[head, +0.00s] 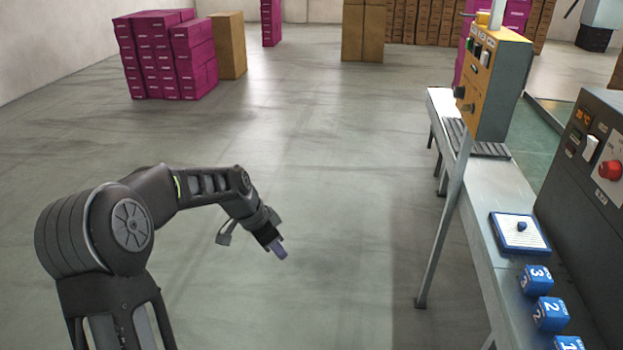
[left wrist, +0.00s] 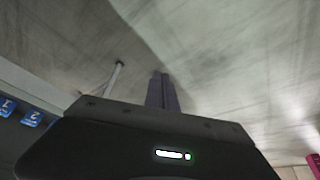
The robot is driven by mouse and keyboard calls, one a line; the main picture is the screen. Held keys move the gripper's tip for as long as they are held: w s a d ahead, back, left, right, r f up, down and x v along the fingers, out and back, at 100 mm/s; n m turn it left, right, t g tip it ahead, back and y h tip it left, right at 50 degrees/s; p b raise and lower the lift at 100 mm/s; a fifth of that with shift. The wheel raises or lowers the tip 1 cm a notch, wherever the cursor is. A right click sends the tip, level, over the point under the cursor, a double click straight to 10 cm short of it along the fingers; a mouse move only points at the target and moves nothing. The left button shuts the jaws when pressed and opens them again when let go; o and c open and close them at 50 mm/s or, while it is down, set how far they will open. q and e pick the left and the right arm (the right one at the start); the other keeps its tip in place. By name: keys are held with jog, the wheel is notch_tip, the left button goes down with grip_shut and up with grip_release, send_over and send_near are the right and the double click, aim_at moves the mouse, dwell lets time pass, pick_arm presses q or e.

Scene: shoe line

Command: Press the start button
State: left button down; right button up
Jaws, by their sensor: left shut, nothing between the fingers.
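An orange control box (head: 497,85) stands on a post at the right in the head view. Small buttons and dark knobs (head: 460,92) are on its left-facing side. A dark machine panel (head: 573,160) at the right edge bears a red mushroom button (head: 610,169) and a white switch (head: 591,147). I cannot tell which control is the start button. My left gripper (head: 280,251) is shut and empty, pointing down over the open floor, well left of the box and apart from it. Its closed fingers also show in the left wrist view (left wrist: 162,92). My right gripper is not in view.
A grey conveyor table (head: 472,190) runs along the right, with a support leg (head: 437,240) at its side. A white-and-blue pad (head: 519,235) and blue numbered cubes (head: 549,314) lie on it. Magenta boxes (head: 168,60) are stacked far back left. The middle floor is clear.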

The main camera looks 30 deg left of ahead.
pick_arm(q)
jog(key=s+d+f+n+g+h+p, duration=0.15)
jog(key=s+d+f, duration=0.25)
jog(key=d+f, duration=0.5)
jog(key=s+d+f+n, duration=0.2)
jog(key=s+d+f, duration=0.2)
jog(key=d+f, duration=0.5)
jog(key=s+d+f+n, duration=0.1)
jog(key=s+d+f, duration=0.1)
jog(key=s+d, duration=0.2)
jog(key=s+d+f+n+g+p, duration=0.1)
jog(key=s+d+f+n, duration=0.1)
jog(key=s, duration=0.6)
jog(key=s+d+f+n, duration=0.1)
jog(key=s+d+f, duration=0.2)
jog(key=s+d, duration=0.3)
jog(key=shift+s+f, duration=0.25)
jog(key=shift+s, duration=0.05)
jog(key=shift+g, duration=0.35)
